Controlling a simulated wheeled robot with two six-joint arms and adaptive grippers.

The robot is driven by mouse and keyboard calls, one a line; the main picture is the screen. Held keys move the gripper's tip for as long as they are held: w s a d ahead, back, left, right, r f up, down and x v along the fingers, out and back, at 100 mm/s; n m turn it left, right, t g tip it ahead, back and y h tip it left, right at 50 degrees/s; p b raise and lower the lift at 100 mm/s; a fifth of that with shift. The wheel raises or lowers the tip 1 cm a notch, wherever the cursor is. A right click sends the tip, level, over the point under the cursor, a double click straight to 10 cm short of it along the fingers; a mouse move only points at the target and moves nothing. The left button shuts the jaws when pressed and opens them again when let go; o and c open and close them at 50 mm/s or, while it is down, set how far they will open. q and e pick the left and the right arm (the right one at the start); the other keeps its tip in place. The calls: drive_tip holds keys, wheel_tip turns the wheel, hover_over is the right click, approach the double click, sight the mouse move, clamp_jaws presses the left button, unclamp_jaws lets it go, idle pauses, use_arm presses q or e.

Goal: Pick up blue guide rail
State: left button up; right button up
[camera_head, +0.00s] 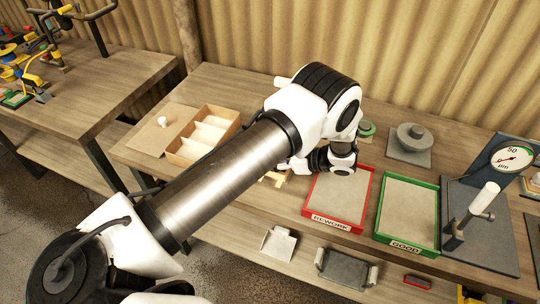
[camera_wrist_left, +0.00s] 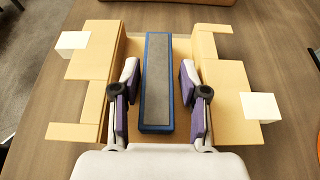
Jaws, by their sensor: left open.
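The blue guide rail (camera_wrist_left: 156,112) is a long bar with blue edges and a grey top face. In the left wrist view it lies lengthwise in a light wooden fixture (camera_wrist_left: 88,64). My left gripper (camera_wrist_left: 158,68) is open, with one purple-padded finger on each side of the rail and a visible gap to it on both sides. In the head view my left arm hides the rail and most of the fixture; only a bit of pale wood shows beside the wrist. My right gripper is not in view.
White blocks (camera_wrist_left: 73,41) sit on the fixture's sides. In the head view a red REWORK tray (camera_head: 310,207) and a green GOOD tray (camera_head: 380,222) lie right of the wrist. A divided box (camera_head: 180,160) is at left, a dial gauge stand (camera_head: 513,158) at right.

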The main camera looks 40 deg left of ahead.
use_arm(q)
drive_tip(key=shift+a+f, duration=0.1)
drive_tip(key=shift+s, duration=0.1)
drive_tip(key=shift+s, duration=0.1)
clamp_jaws()
